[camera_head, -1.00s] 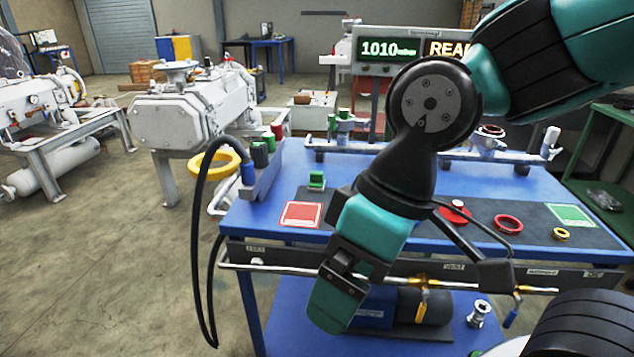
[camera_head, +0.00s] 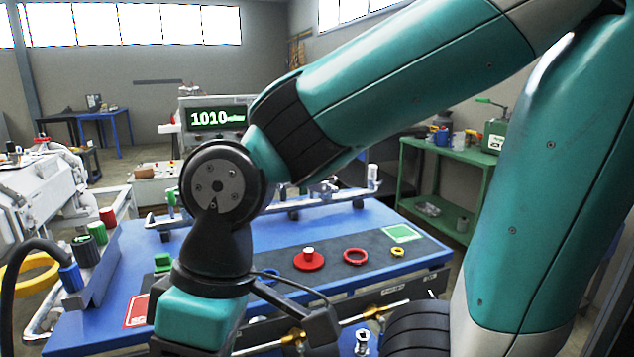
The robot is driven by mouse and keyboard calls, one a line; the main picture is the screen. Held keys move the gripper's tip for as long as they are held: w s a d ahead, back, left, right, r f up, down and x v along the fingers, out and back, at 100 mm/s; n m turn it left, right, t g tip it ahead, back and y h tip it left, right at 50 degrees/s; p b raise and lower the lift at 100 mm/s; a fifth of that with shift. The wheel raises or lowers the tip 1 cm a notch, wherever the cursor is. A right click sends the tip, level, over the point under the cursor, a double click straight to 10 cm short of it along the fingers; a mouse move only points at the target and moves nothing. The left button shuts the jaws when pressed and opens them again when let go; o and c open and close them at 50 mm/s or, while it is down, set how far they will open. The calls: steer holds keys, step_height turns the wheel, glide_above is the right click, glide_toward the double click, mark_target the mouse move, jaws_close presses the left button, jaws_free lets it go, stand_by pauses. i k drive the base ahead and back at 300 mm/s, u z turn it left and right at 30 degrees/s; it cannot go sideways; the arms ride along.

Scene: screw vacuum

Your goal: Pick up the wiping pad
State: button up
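I cannot pick out a wiping pad for certain. A small green block (camera_head: 163,262) sits at the left of the blue workbench (camera_head: 80,338), left of my wrist; I cannot tell whether it is the pad. My arm crosses the picture from the upper right, and its teal wrist hangs in front of the bench's front left part. My gripper's fingers are below the lower picture edge. My arm hides part of the bench top.
A red card (camera_head: 135,311), a red disc with a white knob (camera_head: 309,259), a red ring (camera_head: 355,256), a yellow ring (camera_head: 397,251) and a green card (camera_head: 402,233) lie on the bench. Pipework runs along its back. A green shelf unit (camera_head: 452,152) stands behind at right.

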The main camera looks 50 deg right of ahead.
mark_target(164, 263)
steer(key=u, duration=0.6)
steer(key=i, duration=1)
steer(key=z, duration=0.4)
